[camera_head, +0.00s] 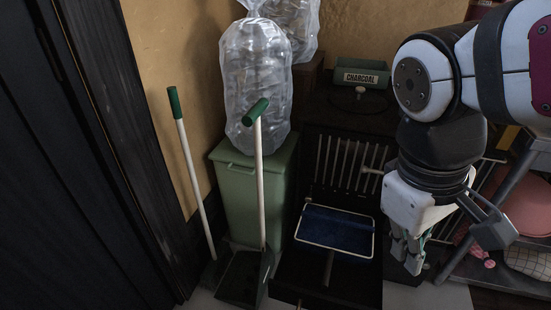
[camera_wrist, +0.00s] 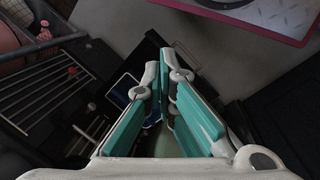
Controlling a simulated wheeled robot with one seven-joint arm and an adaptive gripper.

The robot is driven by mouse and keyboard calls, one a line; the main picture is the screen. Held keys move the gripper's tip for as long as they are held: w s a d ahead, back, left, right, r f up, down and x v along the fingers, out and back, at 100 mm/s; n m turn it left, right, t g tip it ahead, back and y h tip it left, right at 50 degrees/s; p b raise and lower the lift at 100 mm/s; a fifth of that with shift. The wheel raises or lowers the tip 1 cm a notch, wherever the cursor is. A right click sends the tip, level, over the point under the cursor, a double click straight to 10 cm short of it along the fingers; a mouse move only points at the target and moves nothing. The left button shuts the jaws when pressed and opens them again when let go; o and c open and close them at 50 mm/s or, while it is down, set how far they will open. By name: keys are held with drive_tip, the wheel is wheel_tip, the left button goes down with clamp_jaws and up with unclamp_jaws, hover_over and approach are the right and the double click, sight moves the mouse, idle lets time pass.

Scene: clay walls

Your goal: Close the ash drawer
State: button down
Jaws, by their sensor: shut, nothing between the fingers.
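The dark stove (camera_head: 345,150) with a barred front stands right of the green bin. Low at its front, a dark box-like part (camera_head: 350,283) juts out toward me, which looks like the ash drawer pulled out. A blue panel with a pale rim (camera_head: 336,231) lies over or in it, with a short bar below; I cannot tell whether it belongs to the drawer. My gripper (camera_head: 412,258) points down to the right of the drawer, apart from it, shut and empty. In the wrist view my gripper (camera_wrist: 160,70) partly hides dark and blue parts beyond its fingers.
A green bin (camera_head: 236,195) with a plastic bag of bottles (camera_head: 257,80) stands left of the stove. A dustpan (camera_head: 240,277) and green-topped white handles are in front. A metal rack (camera_head: 505,250) is at the right.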

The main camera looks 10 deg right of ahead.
drive_tip(key=w+d+n+g+h+p, duration=0.1)
drive_tip(key=w+d+n+h+p, duration=0.2)
drive_tip(key=w+d+n+p, duration=0.55)
drive_tip(key=n+g+y+p, duration=0.2)
drive_tip(key=n+y+p, duration=0.5)
drive_tip(key=n+p, duration=0.9)
hover_over(322, 302)
drive_tip(key=s+a+b, duration=0.1)
drive_tip(key=s+b, duration=0.1)
drive_tip(key=b, duration=0.2)
wheel_tip(322, 302, down, 23)
drive_tip(key=n, duration=0.3)
drive_tip(key=b+x, duration=1.1)
drive_tip(key=b, duration=0.5)
drive_tip(key=shift+w+d+r+p, duration=0.15)
drive_tip(key=shift+w+d+p, duration=0.15)
drive_tip(key=shift+w+p, duration=0.5)
drive_tip(key=shift+w+d+r+p, duration=0.15)
drive_tip(key=shift+w+d+p, duration=0.15)
drive_tip(key=shift+p, duration=0.85)
drive_tip(key=shift+w+d+r+p, duration=0.15)
drive_tip(key=shift+w+d+p, duration=0.1)
drive_tip(key=shift+w+p, duration=0.55)
drive_tip(key=shift+s, duration=0.15)
